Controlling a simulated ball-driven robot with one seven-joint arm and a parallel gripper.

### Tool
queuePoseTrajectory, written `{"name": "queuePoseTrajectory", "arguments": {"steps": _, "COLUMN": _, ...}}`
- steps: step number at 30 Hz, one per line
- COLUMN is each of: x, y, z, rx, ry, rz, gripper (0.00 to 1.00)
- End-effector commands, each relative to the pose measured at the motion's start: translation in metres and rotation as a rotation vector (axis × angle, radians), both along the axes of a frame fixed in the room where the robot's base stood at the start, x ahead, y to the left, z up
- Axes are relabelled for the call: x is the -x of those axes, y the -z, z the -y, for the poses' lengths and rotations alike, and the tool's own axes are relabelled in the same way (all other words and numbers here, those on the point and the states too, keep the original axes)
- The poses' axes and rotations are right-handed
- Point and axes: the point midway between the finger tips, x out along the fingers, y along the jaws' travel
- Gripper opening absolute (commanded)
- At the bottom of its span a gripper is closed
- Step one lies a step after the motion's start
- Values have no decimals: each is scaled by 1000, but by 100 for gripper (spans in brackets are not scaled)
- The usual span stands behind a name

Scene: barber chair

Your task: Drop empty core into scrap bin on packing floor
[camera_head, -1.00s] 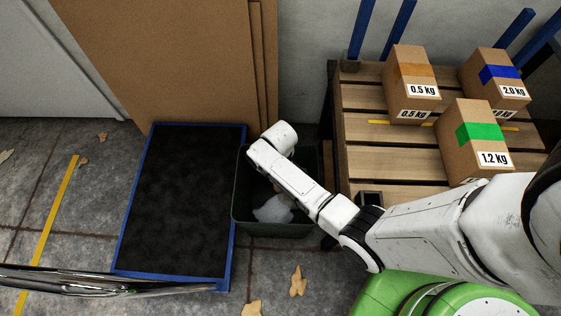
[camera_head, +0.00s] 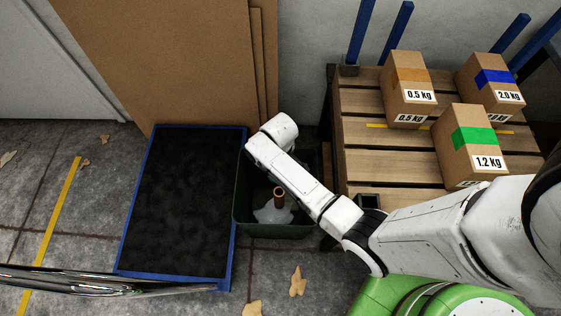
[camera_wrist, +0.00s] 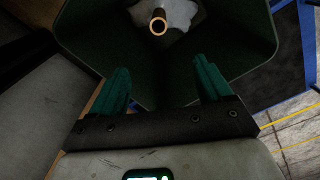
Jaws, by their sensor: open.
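The empty core is a short brown cardboard tube (camera_head: 280,197). It is inside the dark green scrap bin (camera_head: 277,229), at white crumpled scrap (camera_head: 270,214). In the wrist view the core (camera_wrist: 158,22) shows its hollow end towards the camera, over the scrap, apart from my fingers. I cannot tell whether it rests or is still falling. My gripper (camera_wrist: 163,85) has its two green fingers spread with nothing between them, above the bin. In the head view my arm hides the fingers and part of the bin.
A black mat with a blue frame (camera_head: 180,205) lies left of the bin. A slatted wooden bench (camera_head: 385,160) with several weight-marked boxes stands to the right. Cardboard sheets (camera_head: 160,60) lean on the wall behind. A chrome bar (camera_head: 90,284) crosses the lower left.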

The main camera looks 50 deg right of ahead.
Motion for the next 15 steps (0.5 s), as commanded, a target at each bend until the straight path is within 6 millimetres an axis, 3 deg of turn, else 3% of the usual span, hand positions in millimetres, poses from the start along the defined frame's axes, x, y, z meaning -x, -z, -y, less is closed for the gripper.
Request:
{"name": "queuePoseTrajectory", "arguments": {"steps": 1, "x": -1, "y": -14, "z": 0, "rx": 1, "ry": 0, "rz": 3, "gripper": 79}}
{"name": "queuePoseTrajectory", "arguments": {"steps": 6, "x": 0, "y": -41, "z": 0, "rx": 0, "ry": 0, "rz": 1, "gripper": 79}}
{"name": "queuePoseTrajectory", "arguments": {"steps": 15, "x": 0, "y": -57, "z": 0, "rx": 0, "ry": 0, "rz": 0, "gripper": 79}}
